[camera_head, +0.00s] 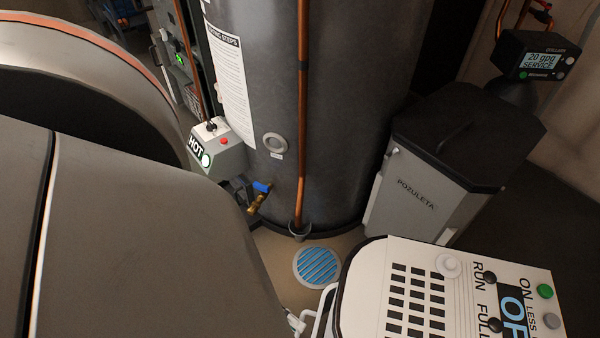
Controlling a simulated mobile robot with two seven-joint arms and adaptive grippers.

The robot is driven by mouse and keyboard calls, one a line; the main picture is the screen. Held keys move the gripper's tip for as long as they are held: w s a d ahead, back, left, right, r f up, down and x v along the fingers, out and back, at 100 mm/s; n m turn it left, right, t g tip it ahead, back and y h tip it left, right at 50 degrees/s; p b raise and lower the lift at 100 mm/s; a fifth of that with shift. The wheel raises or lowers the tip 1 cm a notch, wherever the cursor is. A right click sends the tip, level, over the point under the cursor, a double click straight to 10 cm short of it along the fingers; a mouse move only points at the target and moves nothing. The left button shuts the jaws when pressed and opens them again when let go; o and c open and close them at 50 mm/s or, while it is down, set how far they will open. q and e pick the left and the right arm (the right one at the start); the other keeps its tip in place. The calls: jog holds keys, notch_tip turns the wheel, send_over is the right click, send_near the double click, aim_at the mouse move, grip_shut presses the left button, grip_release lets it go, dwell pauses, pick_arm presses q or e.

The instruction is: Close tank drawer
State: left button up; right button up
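A white appliance (415,265) with a dark-slotted top and buttons marked ON, RUN, FULL and LESS stands at the lower right. A pale, rounded part (322,310) sticks out at its left side, low at the picture's bottom edge; I cannot tell whether it is the tank drawer. A small pale part, which seems to be my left gripper (294,322), shows beside it at the bottom edge. Most of it is hidden by the large grey shape on the left, so its fingers cannot be read. My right gripper is not in view.
A tall grey heater tank (345,100) with a copper pipe stands at the back. A grey bin (415,193) with a black lid stands right of it. A blue floor drain (318,267) lies on clear floor. A large grey casing (120,240) fills the left.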

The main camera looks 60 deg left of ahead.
pick_arm(q)
jog(key=shift+x, duration=0.9)
grip_shut()
jog(key=shift+w+d, duration=0.95)
jog(key=shift+w, duration=0.15)
grip_release()
jog(key=v, duration=1.2)
